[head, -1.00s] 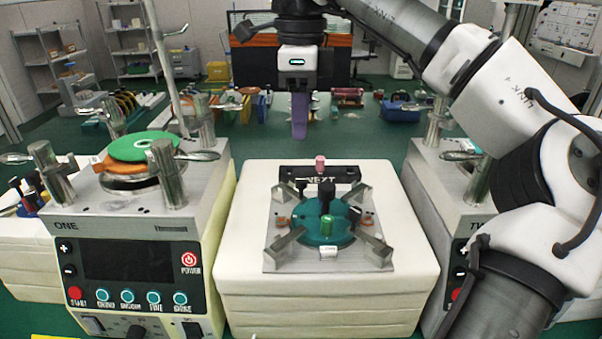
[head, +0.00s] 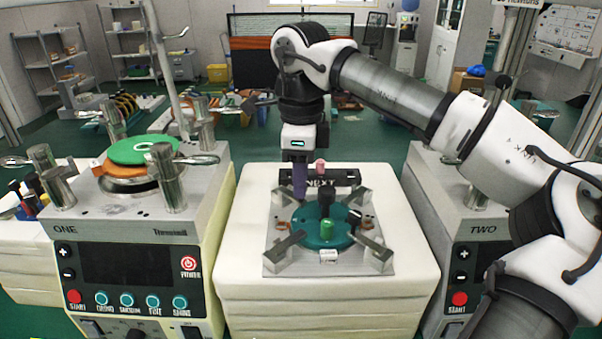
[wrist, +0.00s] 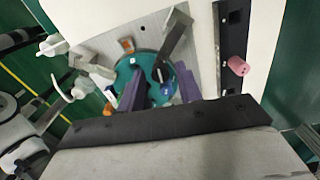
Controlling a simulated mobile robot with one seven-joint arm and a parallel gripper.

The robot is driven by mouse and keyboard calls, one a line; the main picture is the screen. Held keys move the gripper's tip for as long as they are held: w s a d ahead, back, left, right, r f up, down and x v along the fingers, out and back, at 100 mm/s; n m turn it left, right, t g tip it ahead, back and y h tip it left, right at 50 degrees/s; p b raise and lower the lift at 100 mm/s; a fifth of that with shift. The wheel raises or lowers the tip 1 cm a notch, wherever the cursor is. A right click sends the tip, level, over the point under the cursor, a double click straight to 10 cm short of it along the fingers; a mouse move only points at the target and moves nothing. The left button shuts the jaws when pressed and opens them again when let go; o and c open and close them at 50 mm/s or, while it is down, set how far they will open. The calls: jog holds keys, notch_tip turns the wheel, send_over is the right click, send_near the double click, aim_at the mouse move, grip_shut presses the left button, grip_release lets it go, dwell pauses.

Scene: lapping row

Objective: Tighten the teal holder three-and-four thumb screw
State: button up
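The teal holder (head: 325,231) is a round disc on a square metal plate (head: 289,265) with angled metal arms at its corners. A tall black knob (head: 326,195) and a green knob (head: 327,230) stand on it. I cannot tell which part is the three-and-four thumb screw. My gripper (head: 299,190), with purple fingers, points down above the plate's back left. In the wrist view the fingers (wrist: 160,92) are apart, with the teal disc (wrist: 128,72) beyond them. A small blue piece (wrist: 166,89) shows between them; I cannot tell whether they touch it.
A black bar marked NEXT (head: 345,178) with a pink knob (head: 320,166) lies behind the plate. Machine ONE (head: 130,260) stands left, carrying a green disc (head: 143,150). Machine TWO (head: 462,232) stands right, partly behind my arm. The white block's front (head: 325,280) is clear.

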grip_shut()
jog(key=shift+m, duration=0.3)
jog(key=m, duration=0.3)
jog(key=shift+m, duration=2.2)
jog(key=shift+o, duration=1)
grip_release()
